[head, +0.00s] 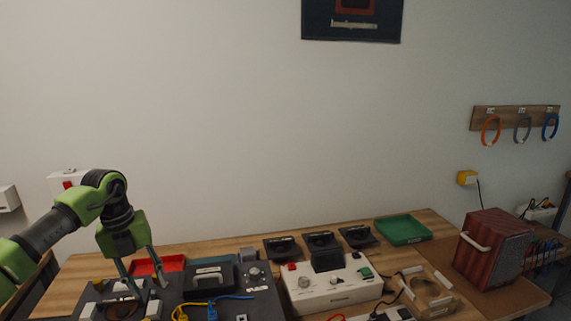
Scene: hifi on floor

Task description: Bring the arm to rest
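My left arm comes in from the left, green and dark grey. Its gripper (146,283) points down over the dark equipment at the table's left front. Its two thin fingers stand apart, and I see nothing held between them. The fingertips are close to a dark tray-like unit (92,297) with a black cable in it; I cannot tell whether they touch it. My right gripper is not in view.
The wooden table (225,249) holds a red tray (172,263), a white control box (335,296), several black stands (320,240), a green tray (403,230) and a red-brown box (495,249). Blue and yellow cables lie near the gripper.

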